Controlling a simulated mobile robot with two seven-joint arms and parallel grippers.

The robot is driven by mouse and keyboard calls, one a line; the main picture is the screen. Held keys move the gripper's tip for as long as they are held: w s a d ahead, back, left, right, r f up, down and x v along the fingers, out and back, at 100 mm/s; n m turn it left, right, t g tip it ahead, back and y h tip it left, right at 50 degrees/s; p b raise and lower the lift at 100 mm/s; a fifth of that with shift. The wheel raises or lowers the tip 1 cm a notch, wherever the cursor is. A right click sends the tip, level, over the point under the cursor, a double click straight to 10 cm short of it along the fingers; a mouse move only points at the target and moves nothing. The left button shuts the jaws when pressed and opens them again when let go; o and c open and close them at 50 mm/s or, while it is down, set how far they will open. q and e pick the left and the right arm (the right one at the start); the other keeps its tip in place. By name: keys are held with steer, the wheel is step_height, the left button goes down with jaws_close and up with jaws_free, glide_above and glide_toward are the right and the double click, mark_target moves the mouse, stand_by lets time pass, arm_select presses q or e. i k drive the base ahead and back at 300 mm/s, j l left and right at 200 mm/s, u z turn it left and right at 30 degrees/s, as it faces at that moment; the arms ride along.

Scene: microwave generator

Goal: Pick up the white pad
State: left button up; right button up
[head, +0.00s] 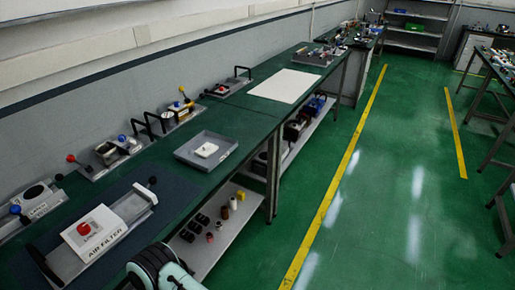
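A small white pad (206,149) lies in a shallow grey tray (190,158) on the green-topped bench (165,178). It looks like a thin block with a small mark on top. A larger, flat white sheet (284,86) lies farther along the same bench. A black and pale mint part, which looks like my own arm, shows at the bottom edge. No gripper fingers can be made out in the head view, and nothing is seen touching the pad.
A white box marked AIR FILTER (94,233) with a red knob sits on a metal fixture at the near left. Several lever fixtures line the wall. A lower shelf (215,245) holds small parts. Green floor (370,200) is open to the right.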

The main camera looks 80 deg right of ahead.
mark_target(207, 150)
steer(key=z, duration=2.35)
steer(key=u, duration=0.9)
steer(key=l+u, duration=1.2)
steer(key=l, duration=0.15)
steer(key=k+l+u, duration=0.2)
steer(key=l, duration=0.15)
steer(key=l+u, duration=0.15)
steer(key=l, duration=0.15)
steer(key=k+l, duration=0.15)
steer(key=l, duration=0.2)
steer(key=k+l+u, duration=0.15)
steer(key=l, duration=0.2)
steer(key=k+l, duration=0.15)
steer(key=l, duration=0.15)
